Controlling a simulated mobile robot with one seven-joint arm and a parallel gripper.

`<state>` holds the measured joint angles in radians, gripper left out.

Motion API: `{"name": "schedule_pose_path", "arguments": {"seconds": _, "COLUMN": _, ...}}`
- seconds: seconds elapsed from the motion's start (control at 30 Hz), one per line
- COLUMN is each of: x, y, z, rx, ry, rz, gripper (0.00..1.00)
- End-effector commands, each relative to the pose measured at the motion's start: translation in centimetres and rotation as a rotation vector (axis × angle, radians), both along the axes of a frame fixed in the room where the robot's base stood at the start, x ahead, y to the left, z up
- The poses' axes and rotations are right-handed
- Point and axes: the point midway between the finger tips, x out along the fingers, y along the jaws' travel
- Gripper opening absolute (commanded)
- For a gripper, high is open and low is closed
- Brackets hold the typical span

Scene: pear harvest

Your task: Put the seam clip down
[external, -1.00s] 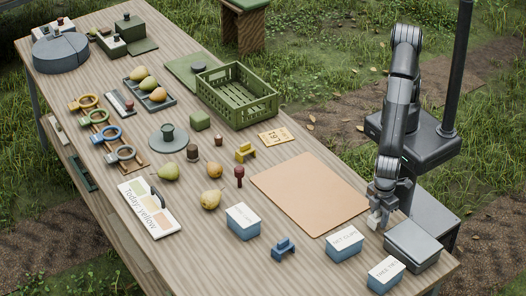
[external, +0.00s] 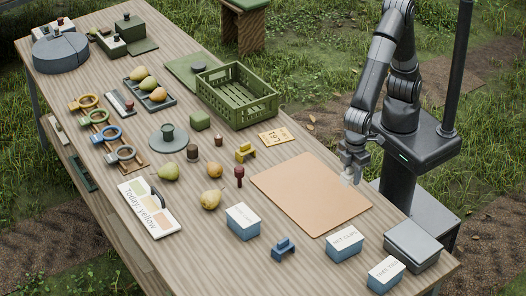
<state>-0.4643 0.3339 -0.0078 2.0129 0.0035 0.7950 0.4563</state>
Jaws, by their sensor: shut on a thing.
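My gripper (external: 347,179) is at the right edge of the tan mat (external: 308,194), pointing down. It is shut on a small pale grey thing, taken as the seam clip (external: 346,181). The clip is mostly hidden by the fingers, so its shape is unclear. I cannot tell whether it touches the mat or hangs just above it. Most of the mat is bare.
A blue bin labelled net clips (external: 344,244), another blue bin (external: 384,275) and a grey lidded box (external: 412,244) stand at the near right. A blue block-like piece (external: 284,249) and a white-topped blue bin (external: 243,221) lie left of them. A green crate (external: 237,96) stands behind.

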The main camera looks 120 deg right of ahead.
Motion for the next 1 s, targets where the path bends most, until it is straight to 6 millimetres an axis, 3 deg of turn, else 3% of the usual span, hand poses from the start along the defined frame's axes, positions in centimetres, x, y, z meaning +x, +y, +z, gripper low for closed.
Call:
{"name": "schedule_pose_path", "arguments": {"seconds": 0.2, "x": 2.0, "y": -7.9, "z": 0.3, "rx": -0.002, "ry": 0.0, "rz": -0.013, "gripper": 0.14}}
{"name": "schedule_pose_path", "arguments": {"seconds": 0.4, "x": 2.5, "y": -15.7, "z": 0.5, "rx": -0.002, "ry": 0.0, "rz": -0.009, "gripper": 0.14}}
{"name": "schedule_pose_path", "arguments": {"seconds": 0.6, "x": 2.1, "y": -21.2, "z": 0.7, "rx": -0.002, "ry": 0.0, "rz": -0.005, "gripper": 0.14}}
{"name": "schedule_pose_path", "arguments": {"seconds": 0.8, "x": 1.8, "y": -23.0, "z": 0.5, "rx": -0.002, "ry": 0.001, "rz": 0.002, "gripper": 0.14}}
{"name": "schedule_pose_path", "arguments": {"seconds": 1.0, "x": 3.0, "y": -20.0, "z": -1.5, "rx": -0.002, "ry": 0.004, "rz": 0.008, "gripper": 0.14}}
